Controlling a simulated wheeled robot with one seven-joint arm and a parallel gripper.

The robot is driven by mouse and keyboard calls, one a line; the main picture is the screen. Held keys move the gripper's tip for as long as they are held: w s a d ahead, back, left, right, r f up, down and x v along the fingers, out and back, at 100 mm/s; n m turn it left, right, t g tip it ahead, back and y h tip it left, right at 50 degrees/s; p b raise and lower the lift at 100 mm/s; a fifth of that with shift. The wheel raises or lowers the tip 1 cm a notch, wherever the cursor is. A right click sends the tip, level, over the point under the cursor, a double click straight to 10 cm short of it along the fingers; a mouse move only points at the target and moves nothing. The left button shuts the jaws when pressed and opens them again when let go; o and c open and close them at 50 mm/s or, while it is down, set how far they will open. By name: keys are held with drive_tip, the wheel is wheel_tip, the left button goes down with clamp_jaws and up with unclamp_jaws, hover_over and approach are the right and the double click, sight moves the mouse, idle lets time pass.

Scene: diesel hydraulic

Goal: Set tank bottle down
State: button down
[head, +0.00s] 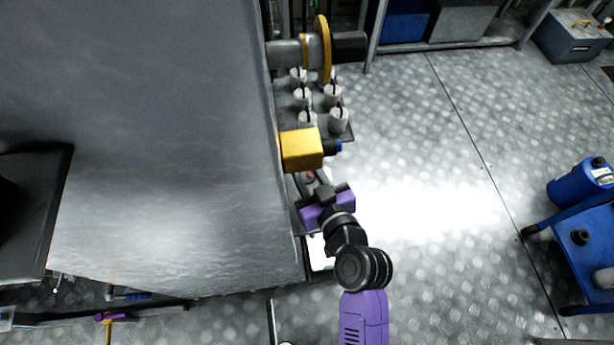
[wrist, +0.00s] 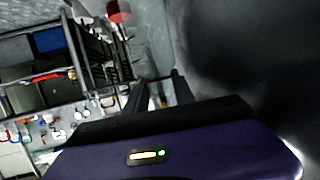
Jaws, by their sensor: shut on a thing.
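My gripper (head: 318,190) is low beside the large grey tank-like body (head: 170,130), just in front of a yellow block. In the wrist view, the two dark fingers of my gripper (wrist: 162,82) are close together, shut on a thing. What they hold is mostly hidden and dark; I take it to be the tank bottle but cannot make out its shape. A small reddish and dark detail shows by the fingertips in the head view. I cannot tell whether the held thing touches a surface.
A yellow block (head: 301,149) juts from the grey body. Several white cylinders stand on a dark shelf (head: 320,110) behind it. The metal floor (head: 440,180) between is clear.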

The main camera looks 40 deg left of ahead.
drive_tip(key=shift+f, duration=1.3)
drive_tip(key=shift+f+b, duration=0.1)
drive_tip(key=shift+b, duration=0.25)
drive_tip(key=c, duration=1.1)
unclamp_jaws()
drive_tip(key=shift+o, duration=0.2)
drive_tip(key=shift+s+d, duration=0.15)
drive_tip(key=shift+d, duration=0.25)
drive_tip(key=v, duration=1.1)
drive_tip(key=shift+s+r, duration=0.15)
drive_tip(key=shift+r, duration=0.15)
drive_tip(key=shift+d, duration=0.1)
